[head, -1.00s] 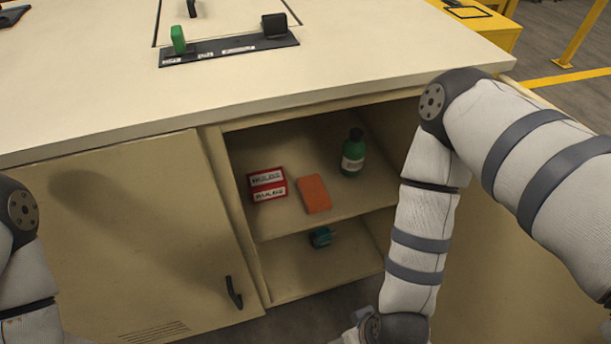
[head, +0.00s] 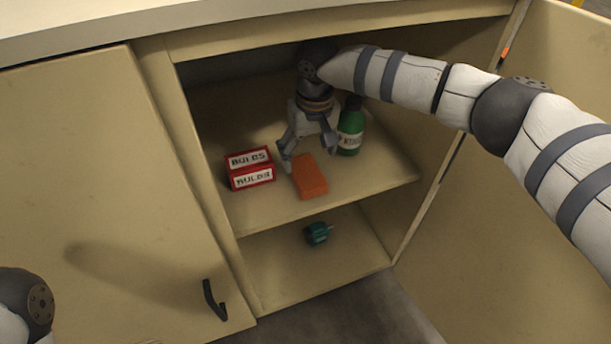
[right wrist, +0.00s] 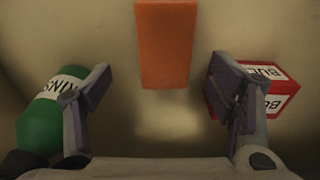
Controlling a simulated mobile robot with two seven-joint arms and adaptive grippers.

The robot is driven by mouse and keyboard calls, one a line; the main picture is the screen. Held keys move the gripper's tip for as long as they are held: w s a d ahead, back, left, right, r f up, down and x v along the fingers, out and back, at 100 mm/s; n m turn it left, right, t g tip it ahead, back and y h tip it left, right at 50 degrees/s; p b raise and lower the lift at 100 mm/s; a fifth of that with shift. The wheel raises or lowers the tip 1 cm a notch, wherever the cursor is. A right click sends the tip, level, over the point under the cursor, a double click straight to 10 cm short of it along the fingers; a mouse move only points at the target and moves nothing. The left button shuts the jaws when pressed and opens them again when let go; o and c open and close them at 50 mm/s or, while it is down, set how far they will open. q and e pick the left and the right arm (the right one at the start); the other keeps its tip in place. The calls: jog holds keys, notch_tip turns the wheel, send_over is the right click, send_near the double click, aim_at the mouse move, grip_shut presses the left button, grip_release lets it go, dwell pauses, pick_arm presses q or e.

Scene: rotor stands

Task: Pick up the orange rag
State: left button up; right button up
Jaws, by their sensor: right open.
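The orange rag (head: 309,178) lies as a flat folded block on the upper shelf of the open cabinet, between a red box and a green bottle. My right gripper (head: 308,160) is inside the cabinet, behind and above the rag, with its fingers apart and nothing between them. In the right wrist view the rag (right wrist: 166,45) shows at the top middle, beyond the open fingers (right wrist: 163,95) and in line with the gap between them. My left gripper is out of view; only part of my left arm shows at the lower left.
The red bulb box (head: 250,168) stands left of the rag and the green bottle (head: 350,128) right of it, both near my right gripper. A teal object (head: 317,233) lies on the lower shelf (head: 280,270). The left cabinet door (head: 110,200) is shut.

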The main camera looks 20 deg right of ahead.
aim_at(306, 170)
jog(key=f, duration=0.5)
jog(key=shift+w+a+f+b, duration=0.2)
jog(key=shift+a+f+b, duration=0.1)
jog(key=shift+f, duration=0.05)
jog(key=shift+r, duration=0.1)
jog(key=shift+c, duration=0.6)
jog(key=c, duration=1.1)
notch_tip(306, 170, up, 10)
jog(key=shift+p, duration=0.55)
jog(key=shift+o, duration=1)
jog(key=shift+c, duration=0.5)
